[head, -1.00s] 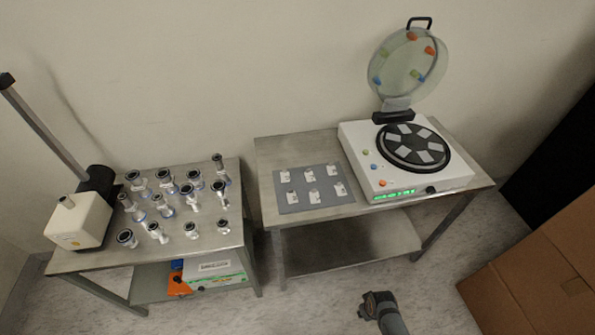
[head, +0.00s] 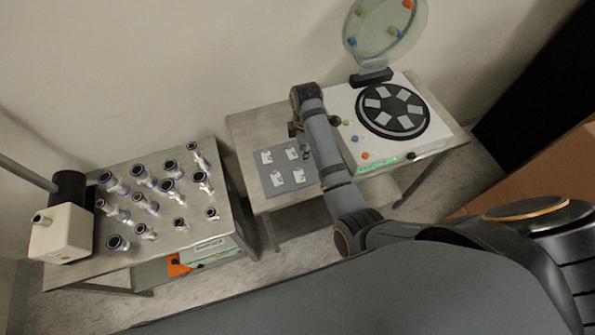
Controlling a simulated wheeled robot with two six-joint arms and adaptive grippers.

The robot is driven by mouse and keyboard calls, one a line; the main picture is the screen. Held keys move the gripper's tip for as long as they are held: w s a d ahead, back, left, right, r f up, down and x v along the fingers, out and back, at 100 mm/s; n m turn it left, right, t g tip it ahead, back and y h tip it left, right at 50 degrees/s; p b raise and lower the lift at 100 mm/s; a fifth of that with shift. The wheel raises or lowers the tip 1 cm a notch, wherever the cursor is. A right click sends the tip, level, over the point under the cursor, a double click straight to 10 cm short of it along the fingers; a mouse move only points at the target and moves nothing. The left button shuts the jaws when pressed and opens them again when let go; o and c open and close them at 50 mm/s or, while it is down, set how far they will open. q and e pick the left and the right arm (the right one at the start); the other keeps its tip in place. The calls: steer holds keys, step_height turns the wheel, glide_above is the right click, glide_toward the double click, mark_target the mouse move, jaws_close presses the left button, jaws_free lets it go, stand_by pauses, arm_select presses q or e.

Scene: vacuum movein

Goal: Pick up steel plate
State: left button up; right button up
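Several small, light, plate-like pieces (head: 277,177) lie in rows on a flat grey mat (head: 284,189) on the right-hand metal table. My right arm crosses the mat's right side and hides some pieces. Several flat grey plates (head: 372,104) also sit in a ring on the black round disc (head: 391,111) of the white machine. I cannot tell which of these is the steel plate. My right gripper (head: 294,128) is at the arm's far end, just above the mat's back edge in the picture. Its fingers are too small and partly hidden to read. My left gripper is out of view.
The white machine (head: 349,129) has its clear round lid (head: 378,28) raised. The left table (head: 190,237) holds several metal fittings (head: 147,207) and a cream box-shaped device (head: 61,234). A gap separates the tables. A cardboard box (head: 535,178) stands at the right.

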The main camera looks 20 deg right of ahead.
steer(key=w, duration=0.1)
steer(key=n, duration=0.1)
glide_above(299, 167)
steer(key=f, duration=0.3)
steer(key=shift+w+d+f+p, duration=0.15)
steer(key=shift+d+f+p, duration=0.15)
steer(key=shift+f+p, duration=0.1)
steer(key=shift+w+f, duration=0.1)
steer(key=shift+f, duration=0.55)
steer(key=f, duration=0.2)
steer(key=f+p, duration=0.1)
steer(key=f, duration=0.1)
steer(key=shift+s+a, duration=0.3)
steer(key=shift+s, duration=0.1)
steer(key=shift+f, duration=0.35)
jaws_close()
